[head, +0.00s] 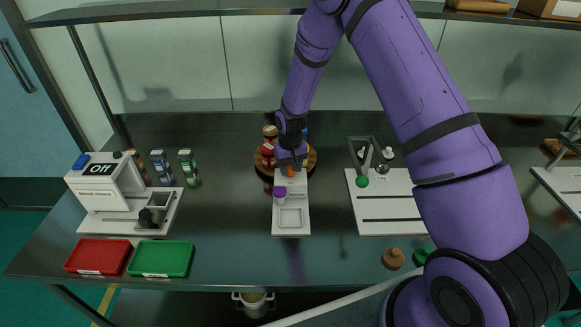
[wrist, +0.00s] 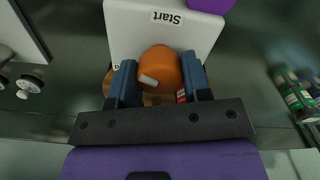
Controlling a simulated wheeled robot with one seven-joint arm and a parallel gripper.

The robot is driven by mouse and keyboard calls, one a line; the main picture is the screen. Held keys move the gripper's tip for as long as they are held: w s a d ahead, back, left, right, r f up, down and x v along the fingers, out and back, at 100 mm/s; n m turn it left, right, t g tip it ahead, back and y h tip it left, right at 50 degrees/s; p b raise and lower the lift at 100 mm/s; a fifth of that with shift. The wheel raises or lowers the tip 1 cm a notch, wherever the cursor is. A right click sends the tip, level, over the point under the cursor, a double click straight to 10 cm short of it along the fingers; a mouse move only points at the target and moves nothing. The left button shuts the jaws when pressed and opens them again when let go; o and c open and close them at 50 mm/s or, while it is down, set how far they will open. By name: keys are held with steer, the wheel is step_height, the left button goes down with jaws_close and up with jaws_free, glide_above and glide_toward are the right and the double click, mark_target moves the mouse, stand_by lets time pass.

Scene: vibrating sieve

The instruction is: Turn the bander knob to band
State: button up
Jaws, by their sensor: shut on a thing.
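The bander is a small white unit (head: 304,228) at the middle of the table, with an orange knob (head: 291,171) at its far end. In the wrist view the orange knob (wrist: 165,62) sits between the two blue-grey fingers of my gripper (wrist: 159,68), which is shut on it. A white mark on the knob points to the lower left in that view. The panel (wrist: 135,38) carries a "Start" label, upside down, and a partly hidden label at its left edge. A purple part (head: 280,192) sits on the unit, nearer the front.
A round wooden tray (head: 259,166) with jars stands just behind the bander. A white machine reading "Off" (head: 105,190), a red tray (head: 98,257) and a green tray (head: 160,259) are at left. A white slotted board (head: 385,210) is at right.

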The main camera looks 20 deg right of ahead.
mark_target(290, 166)
steer(key=n, duration=0.5)
steer(key=shift+n, duration=0.3)
steer(key=n, duration=0.4)
steer(key=shift+n, duration=0.4)
steer(key=o, duration=0.9)
steer(key=shift+o, duration=0.2)
step_height(290, 166, up, 11)
stand_by(0.3)
